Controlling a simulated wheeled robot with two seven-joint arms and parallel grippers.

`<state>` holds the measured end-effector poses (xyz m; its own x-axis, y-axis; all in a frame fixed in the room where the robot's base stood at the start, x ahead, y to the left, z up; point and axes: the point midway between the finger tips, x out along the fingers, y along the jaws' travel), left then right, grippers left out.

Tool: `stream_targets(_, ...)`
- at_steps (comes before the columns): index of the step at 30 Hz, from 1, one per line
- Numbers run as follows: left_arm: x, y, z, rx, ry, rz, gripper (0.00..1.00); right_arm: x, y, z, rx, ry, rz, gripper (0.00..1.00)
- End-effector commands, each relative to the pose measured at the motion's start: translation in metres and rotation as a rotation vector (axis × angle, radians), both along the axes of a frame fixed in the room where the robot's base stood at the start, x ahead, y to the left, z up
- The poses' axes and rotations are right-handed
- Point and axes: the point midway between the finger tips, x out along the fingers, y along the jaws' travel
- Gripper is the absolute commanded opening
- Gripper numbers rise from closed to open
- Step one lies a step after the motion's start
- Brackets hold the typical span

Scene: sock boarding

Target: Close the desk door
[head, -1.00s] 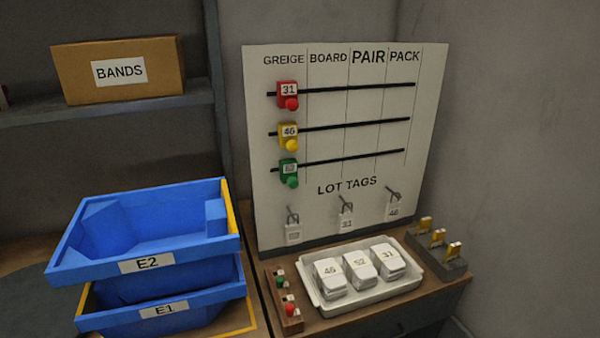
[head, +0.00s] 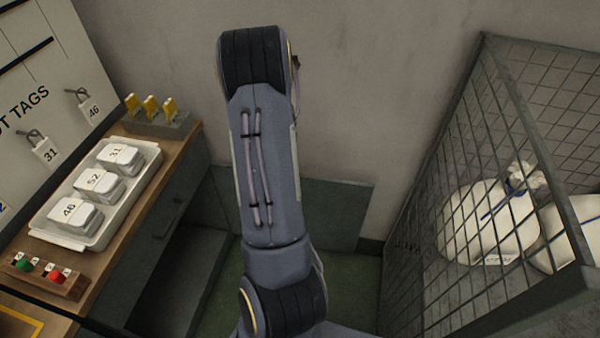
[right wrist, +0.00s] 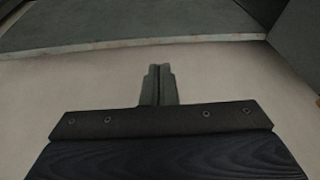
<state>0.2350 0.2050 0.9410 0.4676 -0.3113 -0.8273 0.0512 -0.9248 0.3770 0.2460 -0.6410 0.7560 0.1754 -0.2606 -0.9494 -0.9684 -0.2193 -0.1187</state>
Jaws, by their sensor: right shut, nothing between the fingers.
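The desk (head: 165,165) stands at the left in the head view, with a dark opening (head: 185,285) below its drawer front. A dark green-grey panel, which looks like the desk door (head: 340,215), stands out to the right of the desk in front of the wall. The door looks open, and my arm hides part of it. My right gripper (right wrist: 159,84) shows in the right wrist view, shut and empty before a pale surface. I cannot tell its distance from the door. My left gripper is out of view.
On the desk are a white tray (head: 48,238) with labelled white packs, a block with yellow clips (head: 150,106) and a small wooden button box (head: 48,276). A wire cage (head: 440,215) with white sacks stands at the right. Green floor (head: 345,285) shows between desk and cage.

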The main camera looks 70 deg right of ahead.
Motion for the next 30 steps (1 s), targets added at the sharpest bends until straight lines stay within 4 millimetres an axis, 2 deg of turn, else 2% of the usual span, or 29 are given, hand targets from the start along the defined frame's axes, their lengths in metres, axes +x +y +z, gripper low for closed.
stream_targets(1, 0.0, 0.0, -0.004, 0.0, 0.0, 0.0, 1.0, -0.021, -0.018, -0.021, -0.016, 0.043, -0.042, 0.0)
stream_targets(3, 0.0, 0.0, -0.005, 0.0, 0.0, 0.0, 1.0, -0.041, -0.035, -0.034, -0.038, 0.08, -0.08, 0.0)
stream_targets(7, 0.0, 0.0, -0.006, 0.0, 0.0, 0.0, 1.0, -0.059, -0.049, -0.047, -0.06, 0.113, -0.108, 0.0)
stream_targets(11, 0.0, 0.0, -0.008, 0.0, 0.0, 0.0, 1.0, -0.059, -0.053, -0.06, -0.059, 0.115, -0.109, 0.0)
stream_targets(21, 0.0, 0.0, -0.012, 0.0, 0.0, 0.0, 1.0, -0.057, -0.072, -0.117, -0.057, 0.114, -0.108, 0.0)
stream_targets(27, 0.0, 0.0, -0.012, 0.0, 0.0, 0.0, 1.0, -0.055, -0.079, -0.136, -0.058, 0.112, -0.108, 0.0)
stream_targets(30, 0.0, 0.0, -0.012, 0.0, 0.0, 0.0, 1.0, -0.055, -0.08, -0.139, -0.058, 0.111, -0.108, 0.0)
